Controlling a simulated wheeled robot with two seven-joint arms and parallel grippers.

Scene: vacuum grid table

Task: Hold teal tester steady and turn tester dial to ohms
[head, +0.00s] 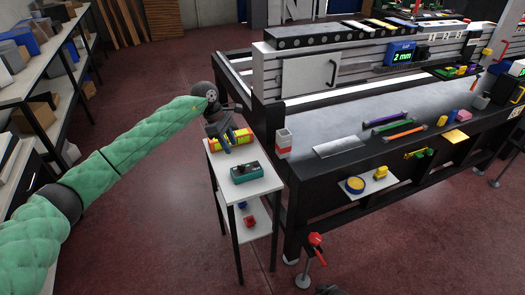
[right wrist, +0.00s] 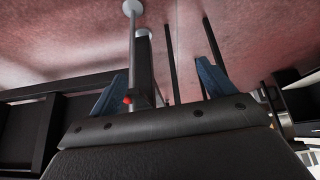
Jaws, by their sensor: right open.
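The teal tester (head: 247,173) lies on the white top of a small side stand (head: 262,188). It has a dark face with a dial, too small to read its setting. My left gripper (head: 222,131) is above the back of the stand, behind the tester and apart from it, by a yellow and red item (head: 238,138). Whether its jaws are open is unclear. In the right wrist view my right gripper (right wrist: 160,72) is open and empty, its two blue fingers wide apart. The tester is not visible there.
The black grid table (head: 350,120) stands right of the stand, with a red and white box (head: 284,143) at its near corner. A red clamp handle (head: 316,240) sticks up in front. Shelves (head: 35,90) stand at left. The floor between is clear.

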